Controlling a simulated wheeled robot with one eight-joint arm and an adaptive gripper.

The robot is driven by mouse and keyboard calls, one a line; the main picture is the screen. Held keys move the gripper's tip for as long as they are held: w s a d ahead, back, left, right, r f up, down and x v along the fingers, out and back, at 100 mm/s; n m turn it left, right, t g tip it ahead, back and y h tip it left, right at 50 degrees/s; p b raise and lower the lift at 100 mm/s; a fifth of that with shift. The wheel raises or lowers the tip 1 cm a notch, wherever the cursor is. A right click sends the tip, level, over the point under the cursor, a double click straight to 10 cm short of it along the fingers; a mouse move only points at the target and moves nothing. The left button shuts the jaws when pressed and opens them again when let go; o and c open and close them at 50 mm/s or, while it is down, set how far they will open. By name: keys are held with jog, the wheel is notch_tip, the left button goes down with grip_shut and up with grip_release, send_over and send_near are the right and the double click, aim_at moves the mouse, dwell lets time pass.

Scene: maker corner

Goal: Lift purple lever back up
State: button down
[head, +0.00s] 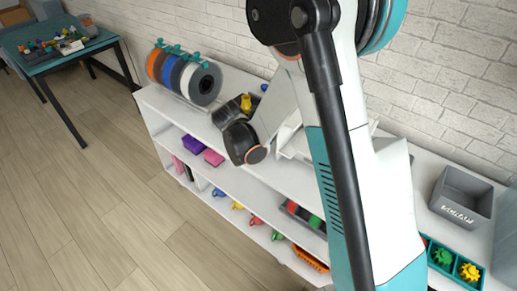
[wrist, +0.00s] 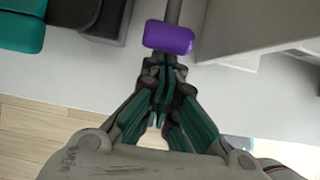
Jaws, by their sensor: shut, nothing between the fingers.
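The purple lever (wrist: 168,38) is at the upper middle of the wrist view. It is a purple block-shaped handle on a grey stem that runs up out of the picture. My gripper (wrist: 162,68) is shut, with its fingertips close together just below the handle. I cannot tell whether the fingertips touch it. In the head view the lever cannot be made out, and my arm hides much of the shelf top there. My gripper is not clearly visible in the head view either.
A white shelf unit (head: 150,96) stands along the brick wall. Filament spools (head: 205,84) stand at its far end. A grey bin (head: 462,192) and a teal tray (head: 453,262) are at the right. In the wrist view, a light grey body (wrist: 250,28) stands right of the lever.

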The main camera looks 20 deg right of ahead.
jog(key=shift+d+r+g+y+p, duration=0.15)
jog(key=shift+r+g+y+p, duration=0.35)
jog(key=shift+r+p, duration=0.75)
jog(key=r+y+p, duration=0.1)
jog(key=r, duration=0.1)
jog(key=w+d+r+g+y+p, duration=0.1)
jog(key=r+p, duration=0.1)
jog(key=r, duration=0.1)
jog(key=d+r+g+y+p, duration=0.1)
jog(key=r, duration=0.2)
jog(key=shift+w+d+r+y+p, duration=0.1)
jog(key=shift+w+d+y+p, duration=0.1)
jog(key=shift+w+y+p, duration=0.15)
jog(key=shift+d, duration=0.1)
jog(key=shift+w+r, duration=0.1)
jog(key=shift+r+p, duration=0.4)
jog(key=shift+r, duration=0.3)
notch_tip(320, 180, up, 12)
